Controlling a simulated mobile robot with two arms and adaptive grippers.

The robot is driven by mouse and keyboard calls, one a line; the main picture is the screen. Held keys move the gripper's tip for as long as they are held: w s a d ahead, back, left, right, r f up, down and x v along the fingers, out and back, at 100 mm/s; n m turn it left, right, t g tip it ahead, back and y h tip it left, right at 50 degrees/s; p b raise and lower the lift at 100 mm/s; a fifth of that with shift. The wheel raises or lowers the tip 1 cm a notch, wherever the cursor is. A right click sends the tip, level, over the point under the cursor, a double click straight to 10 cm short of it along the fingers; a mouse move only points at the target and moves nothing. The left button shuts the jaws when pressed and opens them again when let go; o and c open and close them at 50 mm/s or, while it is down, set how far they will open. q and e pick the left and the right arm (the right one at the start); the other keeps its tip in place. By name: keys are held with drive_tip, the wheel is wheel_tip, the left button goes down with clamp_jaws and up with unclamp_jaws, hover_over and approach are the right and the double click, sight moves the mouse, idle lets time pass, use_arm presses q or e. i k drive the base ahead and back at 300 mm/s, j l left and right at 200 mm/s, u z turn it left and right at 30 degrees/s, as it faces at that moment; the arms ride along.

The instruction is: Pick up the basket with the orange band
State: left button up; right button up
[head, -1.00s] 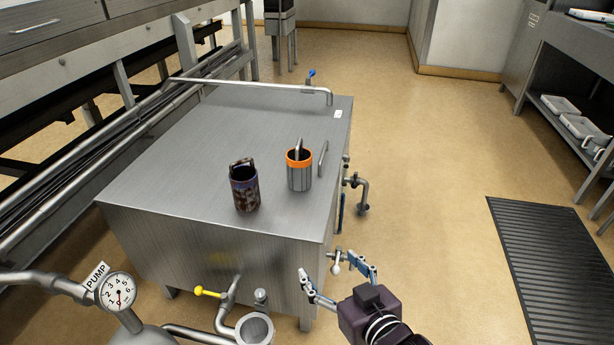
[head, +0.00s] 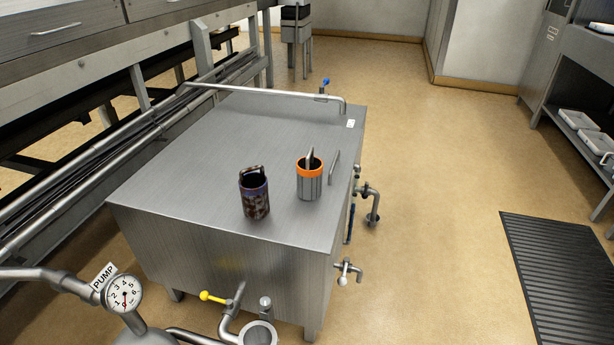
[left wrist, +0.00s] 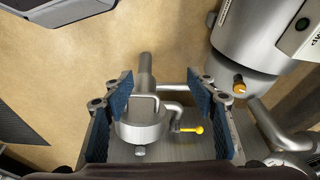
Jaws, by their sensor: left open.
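The basket with the orange band (head: 309,184) is a grey metal cylinder standing upright on the steel cabinet top (head: 225,150). An upright metal handle shows at its rim. A darker, brown-mottled basket with a purple-blue band (head: 254,199) stands to its left, apart from it. My left gripper (left wrist: 160,90) is open in the left wrist view, its blue-padded fingers spread above pipework, with nothing between the pads. Neither basket shows in that view, and neither gripper shows in the head view now.
A bent pipe (head: 270,92) crosses the cabinet's far side. A thin upright rod (head: 334,168) stands right of the orange-banded basket. A pump gauge (head: 122,294) and a yellow-handled valve (head: 213,297) are in front. Floor right of the cabinet is clear up to a dark mat (head: 565,275).

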sight(310, 168)
drive_tip(key=i+l+u, duration=0.15)
drive_tip(key=l+u, duration=0.15)
drive_tip(key=l, duration=0.2)
drive_tip(key=i+l+u, duration=0.1)
drive_tip(key=l+u, duration=0.15)
drive_tip(key=l, duration=0.3)
drive_tip(key=l+u, duration=0.3)
drive_tip(key=l, duration=0.3)
drive_tip(key=i+l+u, duration=0.25)
drive_tip(key=l, duration=0.2)
drive_tip(key=k, duration=0.05)
